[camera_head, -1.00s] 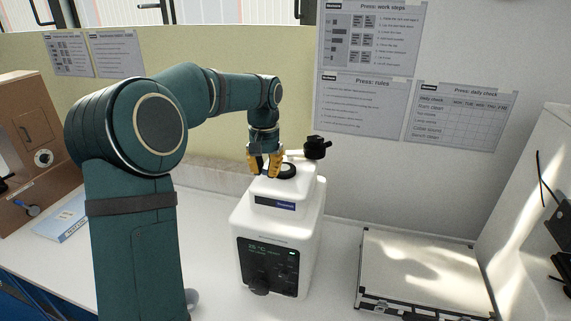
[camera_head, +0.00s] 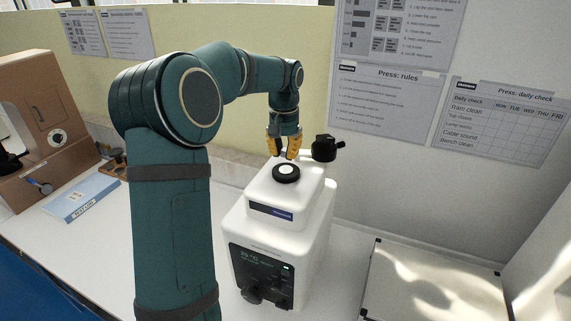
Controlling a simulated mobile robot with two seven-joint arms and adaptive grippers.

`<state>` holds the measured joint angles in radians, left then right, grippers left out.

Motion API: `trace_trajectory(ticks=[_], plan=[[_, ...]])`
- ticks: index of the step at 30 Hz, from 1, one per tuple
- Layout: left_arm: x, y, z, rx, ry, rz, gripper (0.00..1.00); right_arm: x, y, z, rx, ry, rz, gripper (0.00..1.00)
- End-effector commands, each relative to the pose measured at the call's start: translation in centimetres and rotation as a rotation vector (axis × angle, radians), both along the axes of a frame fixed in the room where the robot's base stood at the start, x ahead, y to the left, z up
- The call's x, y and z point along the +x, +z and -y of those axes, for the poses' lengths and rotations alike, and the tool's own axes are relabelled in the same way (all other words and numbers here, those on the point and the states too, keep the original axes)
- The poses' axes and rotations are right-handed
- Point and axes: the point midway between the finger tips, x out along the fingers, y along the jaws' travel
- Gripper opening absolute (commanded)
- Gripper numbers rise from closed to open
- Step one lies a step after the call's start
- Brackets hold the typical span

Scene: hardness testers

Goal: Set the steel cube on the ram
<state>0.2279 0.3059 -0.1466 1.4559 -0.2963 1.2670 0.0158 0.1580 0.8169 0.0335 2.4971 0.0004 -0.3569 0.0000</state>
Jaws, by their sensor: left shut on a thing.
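A white press (camera_head: 275,235) with a dark front panel stands on the bench in the middle. On its top is a round black disc with a pale centre (camera_head: 286,172), which looks like the ram; nothing is seen resting on it. My left gripper (camera_head: 283,151), with yellow fingers, is just above and slightly behind this disc in the picture, fingers pointing down. It is shut on the steel cube, which is too small and covered by the fingers to make out. My right gripper is not in view.
A black knob with a lever (camera_head: 323,149) is close to the right of my left gripper. A flat pale case (camera_head: 425,285) lies at the right. A brown box (camera_head: 45,135) and a blue-and-white booklet (camera_head: 82,200) are at the left. A wall stands behind.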

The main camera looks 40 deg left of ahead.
Motion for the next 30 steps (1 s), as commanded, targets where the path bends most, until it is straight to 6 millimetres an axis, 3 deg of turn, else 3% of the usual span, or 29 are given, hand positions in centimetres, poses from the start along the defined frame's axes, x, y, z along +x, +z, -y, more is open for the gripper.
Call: trace_trajectory(ticks=[11,23,24,25,30], plan=[[0.0,-3.9,0.0,0.000,-0.001,-0.001,0.00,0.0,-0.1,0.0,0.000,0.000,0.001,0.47],[0.0,-4.4,0.0,0.000,-0.001,0.001,0.00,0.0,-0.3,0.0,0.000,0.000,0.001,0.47],[0.0,-4.4,0.0,0.000,-0.001,0.001,0.32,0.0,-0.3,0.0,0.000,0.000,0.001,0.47],[0.0,-4.3,0.0,0.000,-0.001,0.001,0.38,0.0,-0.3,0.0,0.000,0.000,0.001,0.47],[0.0,-4.3,0.0,0.000,-0.001,0.001,0.38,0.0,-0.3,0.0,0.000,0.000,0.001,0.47]])
